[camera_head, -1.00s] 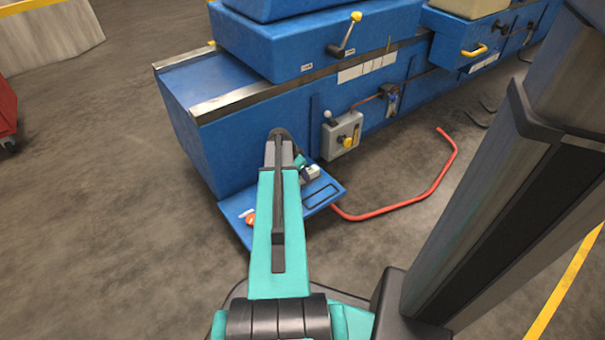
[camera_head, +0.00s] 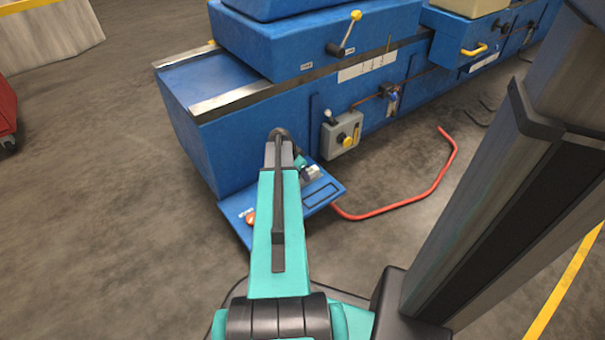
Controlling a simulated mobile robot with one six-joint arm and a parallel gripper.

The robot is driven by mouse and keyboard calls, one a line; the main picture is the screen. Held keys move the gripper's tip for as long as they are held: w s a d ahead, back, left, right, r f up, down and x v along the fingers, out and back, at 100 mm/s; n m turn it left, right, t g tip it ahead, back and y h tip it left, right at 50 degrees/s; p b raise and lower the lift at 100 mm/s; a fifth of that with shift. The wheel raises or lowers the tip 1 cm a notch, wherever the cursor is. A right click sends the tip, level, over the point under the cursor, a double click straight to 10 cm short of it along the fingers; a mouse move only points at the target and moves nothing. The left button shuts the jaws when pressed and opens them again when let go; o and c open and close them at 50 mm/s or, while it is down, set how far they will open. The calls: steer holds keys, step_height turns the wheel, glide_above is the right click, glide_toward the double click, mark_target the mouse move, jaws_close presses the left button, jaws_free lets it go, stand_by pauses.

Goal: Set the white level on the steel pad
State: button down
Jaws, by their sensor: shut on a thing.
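My gripper (camera_head: 309,172) is small in the view, at the end of my teal arm, low over the blue shelf (camera_head: 285,205) at the machine's near end. A small pale piece shows at its fingertips, and I take it to be the white level, held in the shut jaws. Its outline is too small to tell its tilt, or whether it touches the shelf. A dark-outlined rectangle (camera_head: 320,195) lies on the shelf, just below and right of the gripper. I cannot tell whether it is the steel pad. My arm hides the middle of the shelf.
The blue machine (camera_head: 240,140) rises directly behind the shelf. An orange knob (camera_head: 250,219) sits at the shelf's left. A red bent rail (camera_head: 400,203) runs right over open floor.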

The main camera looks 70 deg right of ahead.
steer(key=shift+f, duration=0.15)
steer(key=c, duration=1.3)
jaws_free()
steer(key=shift+c, duration=0.2)
step_height(320, 180, up, 13)
steer(key=p, duration=0.8)
stand_by(0.4)
stand_by(0.8)
